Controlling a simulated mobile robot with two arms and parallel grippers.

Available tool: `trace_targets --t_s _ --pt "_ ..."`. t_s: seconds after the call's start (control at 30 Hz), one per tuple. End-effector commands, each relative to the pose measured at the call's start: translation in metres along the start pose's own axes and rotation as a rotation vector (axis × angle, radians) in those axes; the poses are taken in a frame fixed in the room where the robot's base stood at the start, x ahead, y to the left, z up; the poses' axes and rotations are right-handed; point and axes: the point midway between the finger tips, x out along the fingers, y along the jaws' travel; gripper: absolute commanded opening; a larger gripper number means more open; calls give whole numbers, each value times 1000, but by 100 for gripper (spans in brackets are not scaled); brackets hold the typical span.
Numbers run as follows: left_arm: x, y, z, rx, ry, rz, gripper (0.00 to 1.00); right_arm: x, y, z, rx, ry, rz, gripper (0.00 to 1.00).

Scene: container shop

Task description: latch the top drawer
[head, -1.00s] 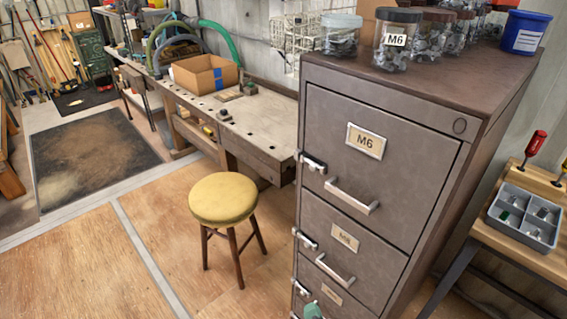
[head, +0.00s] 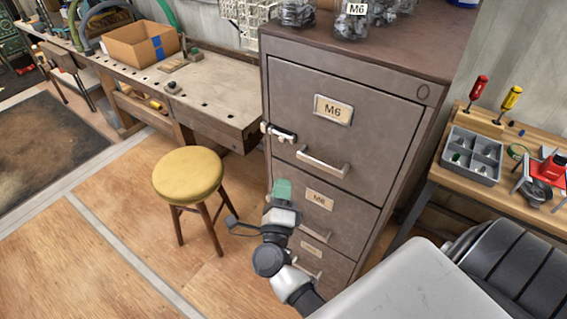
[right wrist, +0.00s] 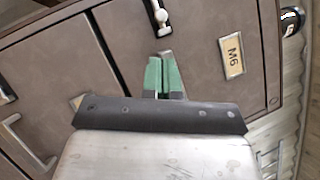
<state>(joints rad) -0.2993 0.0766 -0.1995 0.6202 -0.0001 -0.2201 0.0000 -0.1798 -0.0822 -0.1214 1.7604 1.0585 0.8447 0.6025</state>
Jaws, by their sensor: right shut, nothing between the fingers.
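The grey cabinet's top drawer (head: 345,125) carries an M6 label (head: 333,110) and a silver handle (head: 322,162). Its front looks flush with the cabinet. A black and silver latch (head: 279,132) sits at the drawer's lower left edge; its setting is too small to tell. My right gripper (head: 282,188), with green fingertips, is shut and empty, below the latch in the head view. My left gripper is out of view.
More drawers with labels (head: 319,199) lie below. A yellow stool (head: 187,174) stands left of the cabinet, beside a workbench (head: 215,95). Jars (head: 352,20) stand on the cabinet. A side table with a grey tray (head: 470,155) and screwdrivers (head: 510,99) is at the right.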

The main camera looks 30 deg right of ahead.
Motion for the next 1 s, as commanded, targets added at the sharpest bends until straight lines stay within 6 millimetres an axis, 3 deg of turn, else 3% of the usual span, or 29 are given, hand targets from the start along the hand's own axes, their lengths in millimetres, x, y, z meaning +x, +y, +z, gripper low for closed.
trace_targets --t_s 0.5,1.0 --pt "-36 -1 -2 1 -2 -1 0 85 -3 1 -3 -2 -1 0" --pt "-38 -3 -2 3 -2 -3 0 95 0 0 -2 -1 0 0"
